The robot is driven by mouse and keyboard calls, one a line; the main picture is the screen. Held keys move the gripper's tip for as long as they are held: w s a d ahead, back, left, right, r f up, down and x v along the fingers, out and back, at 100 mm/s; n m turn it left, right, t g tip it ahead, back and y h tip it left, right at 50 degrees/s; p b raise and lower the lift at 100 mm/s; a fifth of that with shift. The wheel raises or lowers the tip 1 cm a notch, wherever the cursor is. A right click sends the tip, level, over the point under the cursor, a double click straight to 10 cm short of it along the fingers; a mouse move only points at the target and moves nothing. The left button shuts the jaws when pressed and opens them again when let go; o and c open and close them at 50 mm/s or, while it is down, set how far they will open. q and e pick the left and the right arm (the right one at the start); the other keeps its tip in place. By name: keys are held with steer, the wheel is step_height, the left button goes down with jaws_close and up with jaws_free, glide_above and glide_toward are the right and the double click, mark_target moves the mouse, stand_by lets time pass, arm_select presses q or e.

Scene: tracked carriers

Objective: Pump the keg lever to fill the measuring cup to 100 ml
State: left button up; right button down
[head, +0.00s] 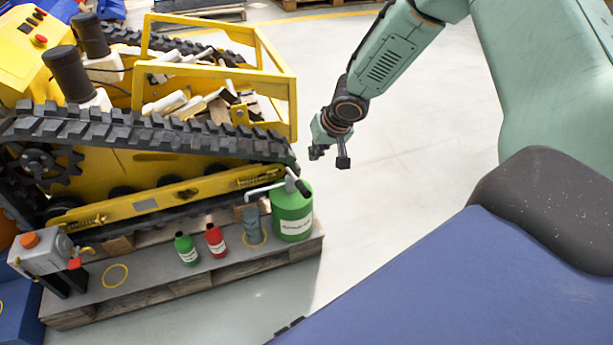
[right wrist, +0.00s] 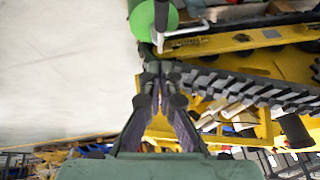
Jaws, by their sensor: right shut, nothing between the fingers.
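The green keg (head: 293,222) stands at the right end of the pallet, with a pale spout (head: 262,190) pointing left and a dark lever (head: 300,187) on top. The right wrist view also shows the keg's green top (right wrist: 143,20) and the black lever (right wrist: 161,14). The measuring cup (head: 252,226), small and grey-blue, stands under the spout within a yellow ring; its level cannot be read. My right gripper (head: 330,158) is above and right of the keg, apart from the lever. Its fingers (right wrist: 160,72) are shut and empty. My left gripper is out of view.
A green bottle (head: 187,250) and a red bottle (head: 216,241) stand left of the cup on the pallet (head: 150,306). A yellow tracked carrier (head: 140,165) stands behind. The floor to the right is clear.

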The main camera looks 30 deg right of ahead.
steer(key=p+x, duration=0.2)
steer(key=p, duration=0.1)
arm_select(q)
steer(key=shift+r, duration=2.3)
arm_select(e)
steer(key=b, duration=0.2)
glide_above(303, 184)
step_height(303, 184, down, 7)
steer(key=shift+s+d+f+b, duration=0.1)
steer(key=shift+s+f+b, duration=0.5)
steer(key=shift+s, duration=0.15)
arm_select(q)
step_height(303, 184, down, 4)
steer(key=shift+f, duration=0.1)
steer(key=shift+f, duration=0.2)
arm_select(e)
steer(key=shift+s+f, duration=0.1)
steer(key=shift+f, duration=0.15)
